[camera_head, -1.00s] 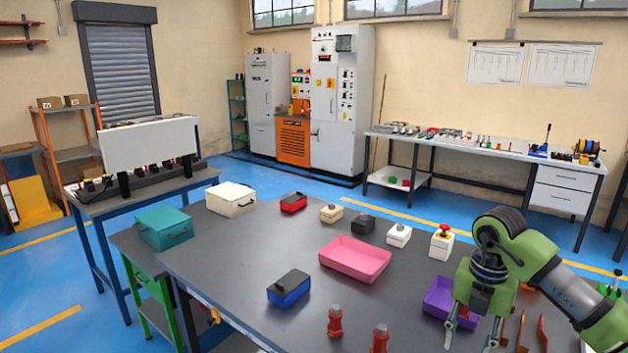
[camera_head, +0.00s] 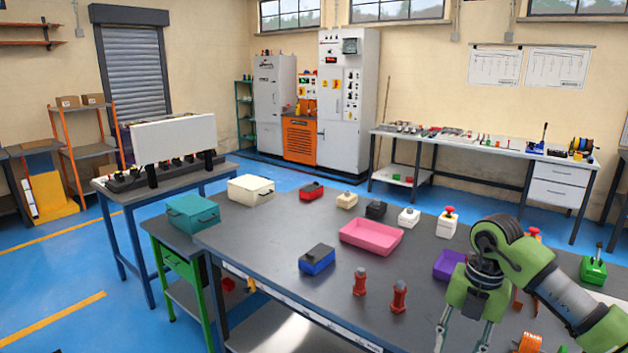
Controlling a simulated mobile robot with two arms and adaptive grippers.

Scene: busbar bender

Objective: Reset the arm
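My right arm comes in from the right, and its green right gripper (camera_head: 464,338) hangs over the front right of the dark table (camera_head: 285,225). Its two fingers are apart, with nothing seen between them; the fingertips are near the bottom edge of the picture. A purple tray (camera_head: 448,265) lies just behind the gripper and is partly hidden by it. Copper-coloured pieces (camera_head: 517,301) show to the right of the gripper, partly hidden by my arm. My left gripper is not in view.
Two red insulator-like posts (camera_head: 360,282) (camera_head: 399,296) stand left of the gripper. A pink tray (camera_head: 371,238), a blue box (camera_head: 317,259) and several small boxes sit farther back. A green box with a lever (camera_head: 593,270) is at the right.

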